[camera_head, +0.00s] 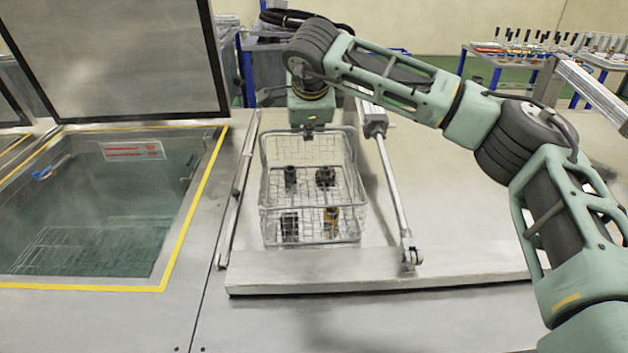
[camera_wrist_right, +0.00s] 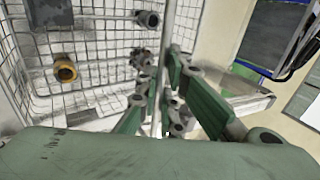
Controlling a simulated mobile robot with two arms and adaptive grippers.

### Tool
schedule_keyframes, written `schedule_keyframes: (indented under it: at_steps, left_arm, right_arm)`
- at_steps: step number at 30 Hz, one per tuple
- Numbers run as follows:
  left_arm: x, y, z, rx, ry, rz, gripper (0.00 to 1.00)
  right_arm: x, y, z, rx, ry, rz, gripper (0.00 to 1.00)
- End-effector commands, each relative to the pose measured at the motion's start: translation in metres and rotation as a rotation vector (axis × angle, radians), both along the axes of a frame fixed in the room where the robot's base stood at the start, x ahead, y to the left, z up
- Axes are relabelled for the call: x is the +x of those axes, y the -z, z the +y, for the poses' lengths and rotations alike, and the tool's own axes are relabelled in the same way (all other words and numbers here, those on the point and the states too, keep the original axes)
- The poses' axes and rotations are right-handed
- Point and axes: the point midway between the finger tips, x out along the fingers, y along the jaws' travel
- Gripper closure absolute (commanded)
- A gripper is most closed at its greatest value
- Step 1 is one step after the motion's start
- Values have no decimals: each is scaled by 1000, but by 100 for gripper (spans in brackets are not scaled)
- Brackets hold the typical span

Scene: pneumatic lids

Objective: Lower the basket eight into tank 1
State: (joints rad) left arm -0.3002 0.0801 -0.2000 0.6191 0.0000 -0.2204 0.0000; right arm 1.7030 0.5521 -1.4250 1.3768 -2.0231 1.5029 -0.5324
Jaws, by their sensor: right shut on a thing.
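The wire basket (camera_head: 312,208) is upright and holds several dark parts and a yellow-ringed part; its number cannot be read. It stands on or just above the grey surface right of the open tank; I cannot tell if it touches. My right gripper (camera_head: 309,133) is shut on its far top rim from above. In the right wrist view the green fingers (camera_wrist_right: 162,98) close at the rim, with the basket mesh (camera_wrist_right: 110,25) to the left. The open tank (camera_head: 192,215), possibly tank 1, has teal liquid and a yellow border. My left gripper is not in view.
A raised lid (camera_head: 120,60) stands behind the tank. A metal strut (camera_head: 392,185) rises right of the basket, and a thick pale bar (camera_head: 380,275) lies in front. A rack-like wire shape (camera_head: 90,247) shows in the tank's liquid. Tables with parts (camera_head: 540,50) stand at the back right.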

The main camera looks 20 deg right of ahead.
Motion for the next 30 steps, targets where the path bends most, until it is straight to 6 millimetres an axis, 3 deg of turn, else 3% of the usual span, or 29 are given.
schedule_keyframes:
  at_steps: [30]
  left_arm:
    - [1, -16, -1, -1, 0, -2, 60]
  right_arm:
    - [1, -36, 0, 2, -1, -10, 100]
